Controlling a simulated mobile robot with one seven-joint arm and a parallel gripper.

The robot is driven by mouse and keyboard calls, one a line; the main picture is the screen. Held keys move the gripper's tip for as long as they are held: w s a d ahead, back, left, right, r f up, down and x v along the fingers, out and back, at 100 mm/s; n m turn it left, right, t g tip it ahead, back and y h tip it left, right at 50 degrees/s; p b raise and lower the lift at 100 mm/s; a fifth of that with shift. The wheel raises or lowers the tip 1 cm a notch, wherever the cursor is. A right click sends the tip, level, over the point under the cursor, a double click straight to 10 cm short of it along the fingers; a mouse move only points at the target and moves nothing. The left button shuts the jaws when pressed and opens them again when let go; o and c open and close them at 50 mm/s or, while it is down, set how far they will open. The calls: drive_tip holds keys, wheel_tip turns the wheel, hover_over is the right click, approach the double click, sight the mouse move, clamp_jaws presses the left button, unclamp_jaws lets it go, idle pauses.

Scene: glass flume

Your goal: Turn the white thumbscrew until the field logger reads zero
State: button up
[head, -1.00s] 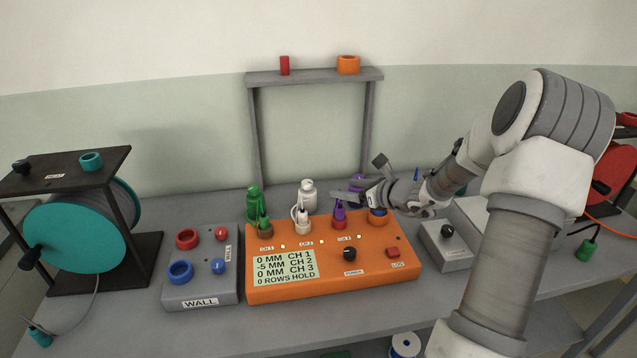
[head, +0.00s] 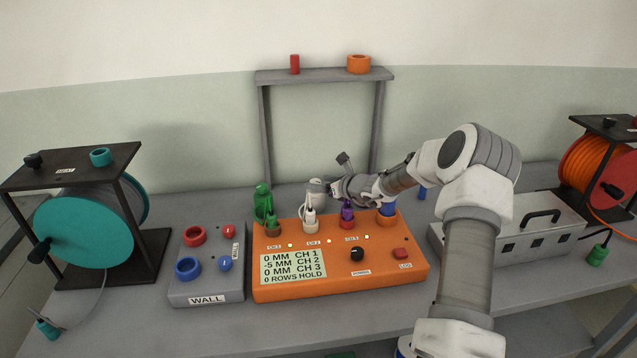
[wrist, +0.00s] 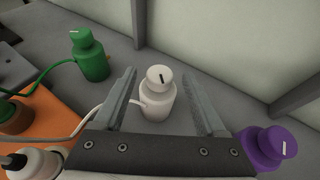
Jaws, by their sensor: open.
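The white thumbscrew (wrist: 160,76), with a black mark on top, caps a white bottle-shaped body (wrist: 156,103) with a white cable. In the head view the white body (head: 314,190) stands behind the logger, partly hidden by my gripper (head: 332,188). In the wrist view my open gripper (wrist: 158,76) has one finger on each side of the thumbscrew, with gaps visible; contact is not seen. The orange field logger (head: 320,287) reads 0 MM CH 1, -5 MM CH 2, 0 MM CH 3 and 0 ROWS HOLD.
A green unit (wrist: 86,55) stands left of the white one and a purple unit (wrist: 275,149) right. Plugs with cables rise from the logger's back edge. A grey frame (head: 325,76) stands behind. A grey WALL box (head: 207,287) sits left of the logger.

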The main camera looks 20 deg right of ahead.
drive_tip(key=shift+w+a+f, duration=0.2)
drive_tip(key=shift+w+f, duration=0.05)
drive_tip(key=shift+w, duration=0.35)
clamp_jaws()
drive_tip(key=shift+r, duration=0.1)
